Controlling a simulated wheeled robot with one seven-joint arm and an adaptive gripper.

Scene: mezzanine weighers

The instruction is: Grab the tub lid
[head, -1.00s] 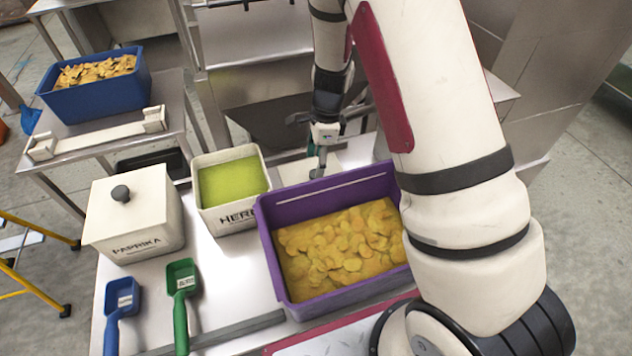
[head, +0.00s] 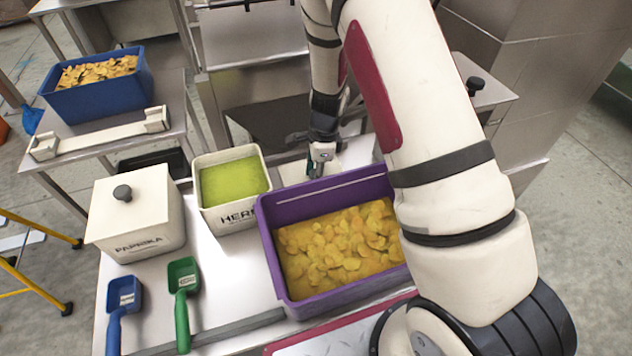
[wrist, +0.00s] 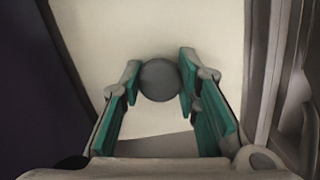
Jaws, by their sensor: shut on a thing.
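The tub lid (wrist: 105,30) is a pale, flat lid with a round dark grey knob (wrist: 158,80) in the wrist view. My gripper (wrist: 158,86) has its teal-padded fingers on either side of the knob and is shut on it. In the head view my gripper (head: 318,168) is low over the pale lid (head: 292,172), behind the purple crate and right of the herb tub (head: 229,216). My fingers and the crate hide much of the lid there. I cannot tell whether the lid is lifted.
The purple crate (head: 283,273) of yellow slices stands just in front. A lidded paprika tub (head: 135,215), a blue scoop (head: 122,298) and a green scoop (head: 182,275) are at left. A blue crate (head: 97,100) stands on a side table. Another dark knob (head: 475,85) shows at right.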

